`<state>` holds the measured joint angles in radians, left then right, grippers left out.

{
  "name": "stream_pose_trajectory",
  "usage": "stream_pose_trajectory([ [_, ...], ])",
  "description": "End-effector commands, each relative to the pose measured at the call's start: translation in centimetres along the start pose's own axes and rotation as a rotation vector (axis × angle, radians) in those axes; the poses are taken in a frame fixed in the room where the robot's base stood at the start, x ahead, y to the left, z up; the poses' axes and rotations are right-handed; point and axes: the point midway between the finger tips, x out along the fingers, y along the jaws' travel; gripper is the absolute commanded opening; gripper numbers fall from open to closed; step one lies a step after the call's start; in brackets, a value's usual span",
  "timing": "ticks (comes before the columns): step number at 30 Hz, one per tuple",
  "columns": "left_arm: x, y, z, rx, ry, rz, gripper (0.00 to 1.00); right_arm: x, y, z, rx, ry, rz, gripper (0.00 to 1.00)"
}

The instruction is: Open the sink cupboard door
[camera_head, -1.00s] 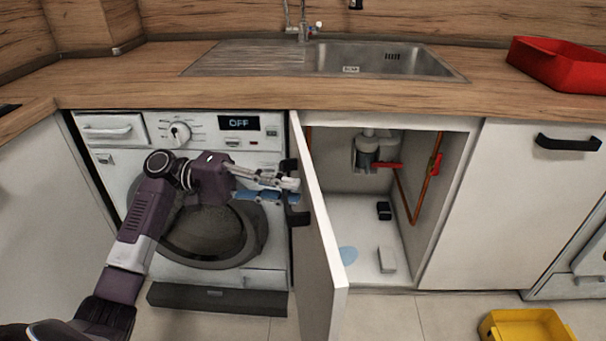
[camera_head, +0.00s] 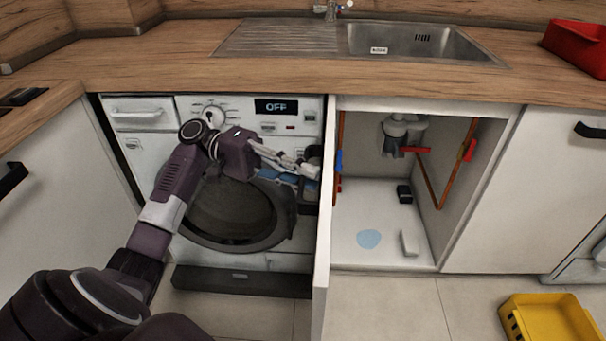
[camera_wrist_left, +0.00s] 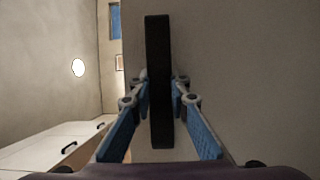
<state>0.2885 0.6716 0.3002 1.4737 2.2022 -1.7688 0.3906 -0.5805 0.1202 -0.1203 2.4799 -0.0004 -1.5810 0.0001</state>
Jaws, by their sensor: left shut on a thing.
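The sink cupboard door (camera_head: 325,215) stands wide open under the sink, seen nearly edge-on in the head view, swung out toward me. Its black handle (camera_head: 309,190) is on the door's left-facing outer side. My left gripper (camera_head: 312,172) is at this handle, in front of the washing machine. In the left wrist view the dark upright handle (camera_wrist_left: 159,82) stands between the two blue-padded fingers of the left gripper (camera_wrist_left: 160,98), which is shut on it. The cupboard interior (camera_head: 375,210) is exposed. My right gripper is not in view.
Inside the cupboard are a drain trap (camera_head: 402,135), pipes, a small black item (camera_head: 404,193), a pale block (camera_head: 409,243) and a blue patch (camera_head: 368,239). A washing machine (camera_head: 150,170) stands left. A yellow crate (camera_head: 548,318) sits on the floor, right; a red tray (camera_head: 577,45) on the worktop.

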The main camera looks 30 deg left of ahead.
Motion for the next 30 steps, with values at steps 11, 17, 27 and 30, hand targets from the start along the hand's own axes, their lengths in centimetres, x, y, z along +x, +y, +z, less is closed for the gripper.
stream_pose_trajectory([
  [11, 0.0, 0.0, 0.0, 0.0, 0.001, 0.0, 0.35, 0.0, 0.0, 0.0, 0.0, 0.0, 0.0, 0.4],
  [17, -0.2, 0.0, -0.1, 0.0, 0.002, 0.0, 0.35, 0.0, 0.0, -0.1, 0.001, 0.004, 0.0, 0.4],
  [27, -5.7, 0.1, -0.1, -0.001, 0.004, 0.0, 0.35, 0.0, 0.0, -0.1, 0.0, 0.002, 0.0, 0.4],
  [30, -7.6, 0.1, -0.1, -0.001, 0.005, 0.001, 0.35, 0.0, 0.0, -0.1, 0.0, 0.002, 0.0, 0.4],
])
